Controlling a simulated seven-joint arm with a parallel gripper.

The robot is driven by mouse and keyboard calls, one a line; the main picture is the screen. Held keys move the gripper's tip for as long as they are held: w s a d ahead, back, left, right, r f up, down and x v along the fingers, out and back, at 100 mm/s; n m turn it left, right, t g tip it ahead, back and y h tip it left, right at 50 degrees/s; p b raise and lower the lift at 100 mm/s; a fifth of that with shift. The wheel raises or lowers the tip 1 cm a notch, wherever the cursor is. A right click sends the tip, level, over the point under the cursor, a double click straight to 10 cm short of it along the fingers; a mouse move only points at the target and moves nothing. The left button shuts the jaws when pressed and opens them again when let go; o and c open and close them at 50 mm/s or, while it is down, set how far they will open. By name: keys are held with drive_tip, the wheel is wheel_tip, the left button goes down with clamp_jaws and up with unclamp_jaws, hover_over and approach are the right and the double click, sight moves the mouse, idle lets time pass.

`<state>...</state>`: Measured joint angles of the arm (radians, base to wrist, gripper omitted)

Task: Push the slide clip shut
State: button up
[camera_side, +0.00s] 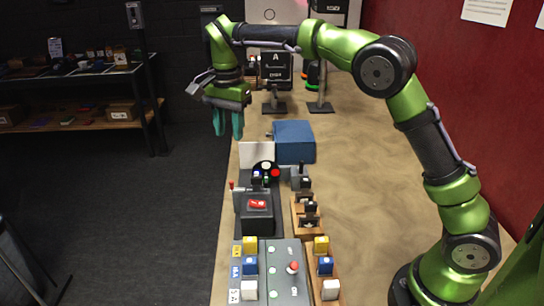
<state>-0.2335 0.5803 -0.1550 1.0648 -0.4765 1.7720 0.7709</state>
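My gripper (228,123) hangs in the air at the upper left of the workbench, teal fingers pointing down. The fingers look apart with nothing between them. It is left of and above the blue box (294,142), clear of all devices. No part is plainly recognisable as the slide clip. A wooden tray (294,226) right of the dark switch box holds several small black parts (306,206), too small to tell their kind or whether any is shut.
A dark box with a red rocker switch (258,204) stands mid-bench. Black stands (276,105) are at the back. The bench's right side (370,190) is clear.

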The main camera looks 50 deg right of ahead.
drive_tip(key=f+m, duration=0.1)
drive_tip(key=f, duration=0.3)
drive_tip(key=f+m, duration=0.1)
drive_tip(key=f, duration=0.4)
drive_tip(key=f+m, duration=0.2)
drive_tip(key=f, duration=0.3)
drive_tip(key=shift+a+f, duration=0.1)
drive_tip(key=shift+a, duration=0.3)
clamp_jaws()
